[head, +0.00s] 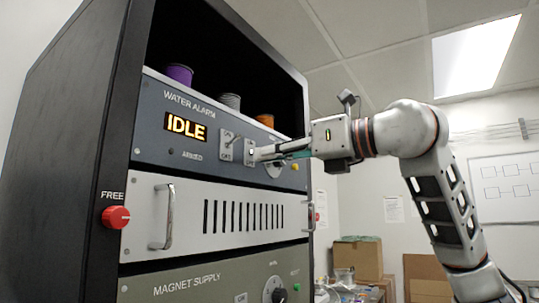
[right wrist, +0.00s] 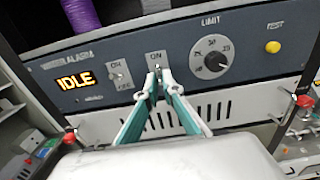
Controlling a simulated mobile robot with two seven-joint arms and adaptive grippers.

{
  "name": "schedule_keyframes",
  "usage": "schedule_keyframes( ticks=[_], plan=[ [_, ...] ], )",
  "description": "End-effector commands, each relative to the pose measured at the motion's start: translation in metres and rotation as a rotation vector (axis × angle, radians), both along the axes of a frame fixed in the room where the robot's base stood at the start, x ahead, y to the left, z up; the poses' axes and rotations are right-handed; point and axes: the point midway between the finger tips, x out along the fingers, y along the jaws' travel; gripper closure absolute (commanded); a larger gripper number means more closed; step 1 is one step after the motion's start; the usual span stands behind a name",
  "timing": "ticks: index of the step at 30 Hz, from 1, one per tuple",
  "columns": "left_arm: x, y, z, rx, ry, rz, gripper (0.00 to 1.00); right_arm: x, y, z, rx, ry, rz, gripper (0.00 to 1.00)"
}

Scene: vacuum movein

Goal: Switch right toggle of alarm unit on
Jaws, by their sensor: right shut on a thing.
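The alarm unit (head: 205,160) is a blue-grey rack panel marked WATER ALARM, with a lit display (head: 186,126) reading IDLE. Its left toggle (right wrist: 118,76) stands free on a small plate with an upper and a lower label. The right toggle's plate (right wrist: 155,59) has ON above it; its lower label and most of its lever are hidden by my fingers. My right gripper (right wrist: 160,76) is shut on the right toggle, its tips close to the panel. In the head view this gripper (head: 256,154) reaches in from the right. My left gripper is not in view.
Right of the toggle are the LIMIT knob (right wrist: 212,57) and a yellow TEST button (right wrist: 273,47). Below is a white slotted panel with a handle (head: 164,216) and a red FREE knob (head: 115,217) beside it. Purple (head: 179,74), grey and orange spools stand on top.

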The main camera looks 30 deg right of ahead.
Motion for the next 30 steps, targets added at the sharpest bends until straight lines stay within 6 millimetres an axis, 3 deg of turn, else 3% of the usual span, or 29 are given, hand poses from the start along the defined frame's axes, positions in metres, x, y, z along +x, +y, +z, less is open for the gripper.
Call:
schedule_keyframes(
  ticks=[8, 30],
  plan=[
    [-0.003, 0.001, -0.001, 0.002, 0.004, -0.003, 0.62, -0.002, 0.0, 0.007, -0.036, 0.089, 0.0, 1.0],
    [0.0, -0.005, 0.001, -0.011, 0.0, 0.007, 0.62, 0.001, 0.002, 0.03, -0.219, 0.538, -0.001, 1.0]
  ],
)
